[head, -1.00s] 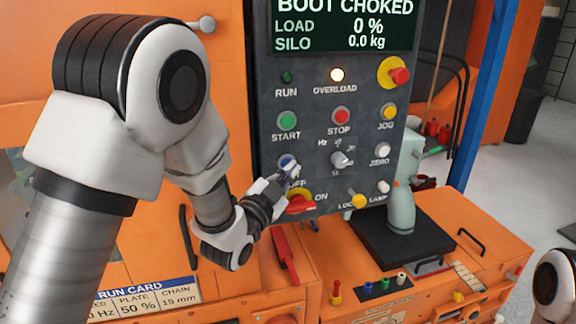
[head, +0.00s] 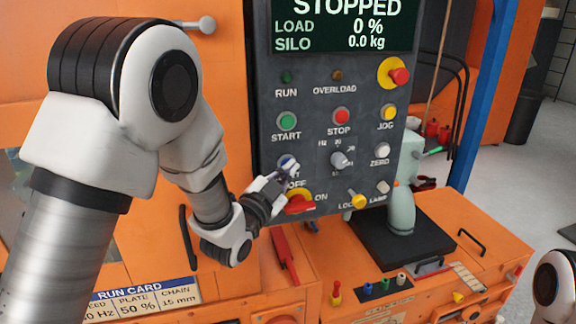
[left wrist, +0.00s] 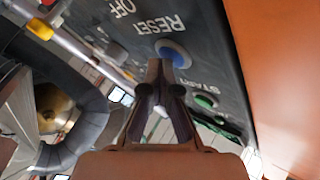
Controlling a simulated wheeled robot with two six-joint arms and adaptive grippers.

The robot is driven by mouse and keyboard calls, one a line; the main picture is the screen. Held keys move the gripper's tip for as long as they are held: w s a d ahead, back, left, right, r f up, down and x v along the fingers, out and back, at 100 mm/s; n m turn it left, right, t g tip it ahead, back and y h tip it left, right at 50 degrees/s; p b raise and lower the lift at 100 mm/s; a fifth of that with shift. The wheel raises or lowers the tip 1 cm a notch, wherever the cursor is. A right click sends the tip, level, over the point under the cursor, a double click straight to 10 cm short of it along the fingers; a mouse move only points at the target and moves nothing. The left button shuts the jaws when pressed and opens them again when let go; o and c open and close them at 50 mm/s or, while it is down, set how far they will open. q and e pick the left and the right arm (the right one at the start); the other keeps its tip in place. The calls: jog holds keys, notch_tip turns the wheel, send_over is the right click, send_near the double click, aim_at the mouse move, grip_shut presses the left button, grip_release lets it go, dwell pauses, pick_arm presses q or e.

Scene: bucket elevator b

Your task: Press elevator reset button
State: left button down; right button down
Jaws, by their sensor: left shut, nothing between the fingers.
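The blue reset button (head: 288,162) is on the dark control panel (head: 318,148), below the green START button (head: 288,121). In the left wrist view the blue button (left wrist: 174,54) sits beside the word RESET. My left gripper (head: 284,172) is shut and empty, with its tips just below and in front of the blue button. In the left wrist view the fingertips (left wrist: 160,66) are close to the button's lower edge; I cannot tell whether they touch it. The display (head: 345,25) reads STOPPED, LOAD 0 %, SILO 0.0 kg. The OVERLOAD lamp (head: 337,75) is dark.
A red-and-yellow ON/OFF switch (head: 299,203) is just below my gripper. A red STOP button (head: 341,115), a selector knob (head: 341,160) and a mushroom button (head: 399,76) are to the right. An orange bench (head: 440,275) stands below the panel.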

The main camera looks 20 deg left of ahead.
pick_arm(q)
jog(key=shift+s+d+b, duration=0.3)
jog(key=shift+s+d, duration=0.15)
jog(key=shift+s, duration=0.2)
jog(key=s+d, duration=0.2)
jog(key=s, duration=0.2)
jog(key=shift+s+d+b, duration=0.1)
jog(key=shift+d+b, duration=0.25)
jog(key=shift+d, duration=0.05)
dwell(0.6)
